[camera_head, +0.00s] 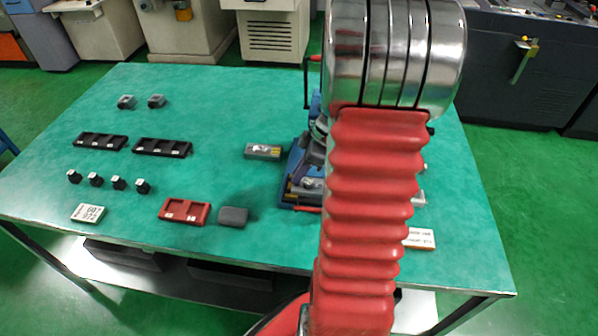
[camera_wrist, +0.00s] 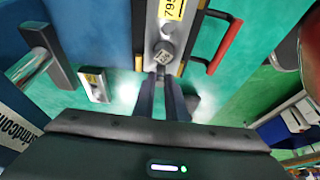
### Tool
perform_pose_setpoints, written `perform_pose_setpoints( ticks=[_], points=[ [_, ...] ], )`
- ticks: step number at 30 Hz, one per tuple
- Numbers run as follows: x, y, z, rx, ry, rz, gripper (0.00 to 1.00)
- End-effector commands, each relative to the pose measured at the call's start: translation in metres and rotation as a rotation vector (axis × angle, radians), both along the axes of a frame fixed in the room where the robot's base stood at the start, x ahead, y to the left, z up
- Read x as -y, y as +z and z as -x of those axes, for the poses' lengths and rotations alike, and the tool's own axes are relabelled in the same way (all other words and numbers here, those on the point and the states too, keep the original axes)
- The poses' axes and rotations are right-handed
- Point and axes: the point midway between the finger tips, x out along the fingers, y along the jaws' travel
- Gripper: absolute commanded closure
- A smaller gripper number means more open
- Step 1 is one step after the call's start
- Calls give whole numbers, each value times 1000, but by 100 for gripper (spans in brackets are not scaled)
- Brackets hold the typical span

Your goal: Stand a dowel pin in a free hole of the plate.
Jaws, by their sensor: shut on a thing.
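My gripper (camera_wrist: 161,82) shows in the wrist view, its two dark fingers close together on a small piece at their tips. The piece, seemingly a dowel pin (camera_wrist: 162,54), is grey with a pale marked end face; its lower part is hidden by the fingers. It lies in front of a grey metal plate (camera_wrist: 185,32) with a yellow label. I cannot tell whether the pin touches the plate or stands in a hole, and no free hole shows clearly. In the head view my arm hides my gripper and part of the blue fixture (camera_head: 296,190).
The wrist view shows a red handle (camera_wrist: 227,47), a grey lever (camera_wrist: 48,58) and a small labelled block (camera_wrist: 95,84) near the fingers. In the head view, black trays (camera_head: 162,147), a red tray (camera_head: 184,211) and a grey block (camera_head: 263,152) lie left of the fixture.

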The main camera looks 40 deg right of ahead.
Motion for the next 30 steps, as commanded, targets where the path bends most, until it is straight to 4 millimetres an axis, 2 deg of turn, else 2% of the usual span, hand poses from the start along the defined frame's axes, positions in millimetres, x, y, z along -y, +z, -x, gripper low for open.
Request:
perform_pose_setpoints(
  ticks=[14,15,24,30],
  points=[
    [0,-2,0,-1,-1,-1,100],
    [0,-2,0,0,0,0,87],
    [0,-2,0,0,0,0,66],
    [0,-2,0,0,0,0,66]
  ],
)
